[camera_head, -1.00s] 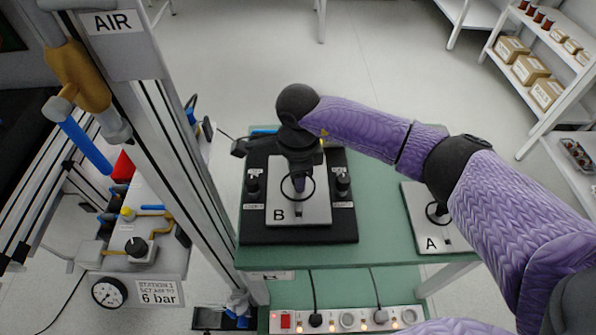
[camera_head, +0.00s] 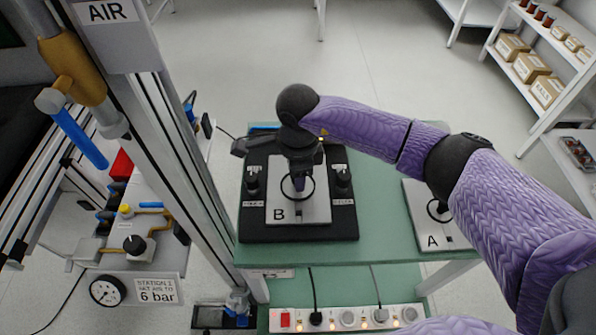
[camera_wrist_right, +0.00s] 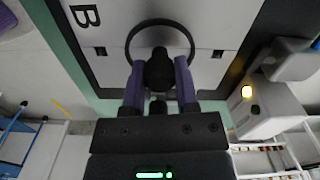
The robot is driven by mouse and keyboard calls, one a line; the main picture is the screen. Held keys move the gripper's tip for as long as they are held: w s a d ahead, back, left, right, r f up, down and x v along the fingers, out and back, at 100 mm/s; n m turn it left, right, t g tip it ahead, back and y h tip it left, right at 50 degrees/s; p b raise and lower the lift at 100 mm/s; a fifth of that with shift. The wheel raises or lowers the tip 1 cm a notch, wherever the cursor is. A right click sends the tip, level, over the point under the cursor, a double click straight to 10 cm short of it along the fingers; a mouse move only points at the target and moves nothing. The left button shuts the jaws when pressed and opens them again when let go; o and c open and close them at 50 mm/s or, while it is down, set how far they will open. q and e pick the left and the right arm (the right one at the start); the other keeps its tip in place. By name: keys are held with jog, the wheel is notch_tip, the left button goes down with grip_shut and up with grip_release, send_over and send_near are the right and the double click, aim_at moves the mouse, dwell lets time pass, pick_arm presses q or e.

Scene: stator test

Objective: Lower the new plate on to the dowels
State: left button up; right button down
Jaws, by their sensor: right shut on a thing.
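The white plate marked B (camera_head: 313,213) is over the black fixture base (camera_head: 300,235) on the green bench. My right gripper (camera_head: 299,184) is shut on the plate's dark central knob, inside a black ring. The right wrist view shows the fingers (camera_wrist_right: 158,88) closed around the knob, plate B (camera_wrist_right: 115,25) lying flat beyond, and a small dark opening on each side of the ring. No dowels show; they may be hidden by the plate. I cannot tell whether a gap remains between plate and base. My left gripper is out of view.
A dark clamp knob stands on each side of plate B, left (camera_head: 253,182) and right (camera_head: 342,181). Another plate, marked A (camera_head: 425,225), lies at the bench's right. A metal post (camera_head: 165,150) rises at the left. A power strip (camera_head: 345,318) is in front.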

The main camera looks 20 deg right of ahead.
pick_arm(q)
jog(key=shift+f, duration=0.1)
pick_arm(e)
jog(key=shift+f, duration=0.1)
jog(key=shift+c, duration=1.4)
grip_release()
jog(key=shift+r, duration=0.3)
notch_tip(320, 180, up, 9)
jog(key=shift+f+p, duration=0.2)
jog(key=shift+p, duration=1.05)
jog(key=shift+r, duration=0.45)
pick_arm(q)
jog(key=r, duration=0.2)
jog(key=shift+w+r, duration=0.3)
